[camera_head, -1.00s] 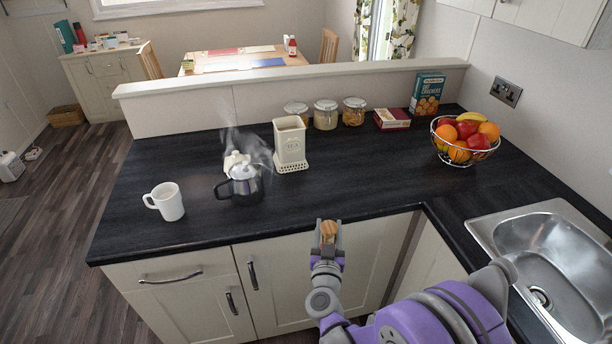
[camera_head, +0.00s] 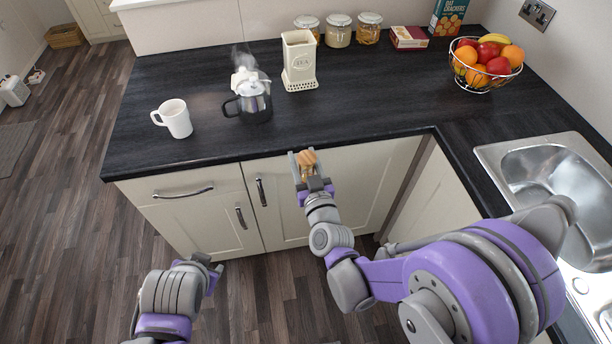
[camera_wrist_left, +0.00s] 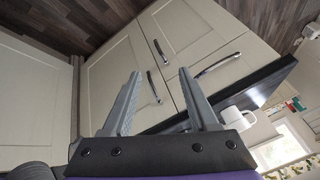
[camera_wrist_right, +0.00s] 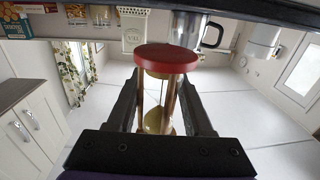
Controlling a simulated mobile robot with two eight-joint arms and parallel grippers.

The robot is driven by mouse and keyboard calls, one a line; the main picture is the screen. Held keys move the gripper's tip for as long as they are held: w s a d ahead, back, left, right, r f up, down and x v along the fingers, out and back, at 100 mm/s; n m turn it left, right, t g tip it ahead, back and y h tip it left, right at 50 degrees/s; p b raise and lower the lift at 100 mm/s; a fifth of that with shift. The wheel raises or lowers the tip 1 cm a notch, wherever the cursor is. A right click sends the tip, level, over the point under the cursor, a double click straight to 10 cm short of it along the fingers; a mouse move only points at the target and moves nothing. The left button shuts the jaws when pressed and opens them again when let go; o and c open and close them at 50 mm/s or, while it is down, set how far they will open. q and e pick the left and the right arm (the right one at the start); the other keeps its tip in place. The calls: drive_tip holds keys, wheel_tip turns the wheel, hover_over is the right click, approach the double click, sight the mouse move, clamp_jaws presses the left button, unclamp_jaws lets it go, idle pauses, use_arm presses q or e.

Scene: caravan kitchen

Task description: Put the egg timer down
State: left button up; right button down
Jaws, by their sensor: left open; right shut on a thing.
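My right gripper (camera_head: 304,170) is shut on the egg timer (camera_head: 309,159), in front of the counter's front edge. In the right wrist view the egg timer (camera_wrist_right: 165,60) shows a red round end, light wooden posts and a glass with pale sand, held between the two fingers. In the head view only its wooden-coloured end shows. The dark counter (camera_head: 205,88) lies just beyond it. My left gripper (camera_head: 208,268) is low in front of the cabinets. In the left wrist view the left gripper (camera_wrist_left: 160,98) is open and empty.
On the counter stand a white mug (camera_head: 176,120), a steaming dark-and-silver pot (camera_head: 254,108), a cream tea canister (camera_head: 299,65), lidded jars (camera_head: 339,32) and a fruit basket (camera_head: 484,70). A sink (camera_head: 560,175) is at the right. The front middle of the counter is clear.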

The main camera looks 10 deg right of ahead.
use_arm(q)
drive_tip(key=o, duration=0.4)
drive_tip(key=w+d+m, duration=0.1)
drive_tip(key=m, duration=0.1)
drive_tip(key=w+d+r+m+t, duration=0.1)
drive_tip(key=m, duration=0.2)
drive_tip(key=w+d+r+m, duration=0.1)
drive_tip(key=m, duration=0.1)
drive_tip(key=shift+w+d+r+m, duration=0.1)
drive_tip(key=shift+w+r+m, duration=0.1)
drive_tip(key=shift+m, duration=0.1)
drive_tip(key=m+t+h, duration=0.4)
drive_tip(key=m+t, duration=0.2)
drive_tip(key=m, duration=2)
approach(308, 159)
drive_tip(key=x, duration=1)
drive_tip(key=shift+w+d+f, duration=0.1)
drive_tip(key=shift+w+f, duration=0.1)
drive_tip(key=shift+w, duration=0.15)
clamp_jaws()
use_arm(e)
drive_tip(key=shift+c, duration=1.1)
unclamp_jaws()
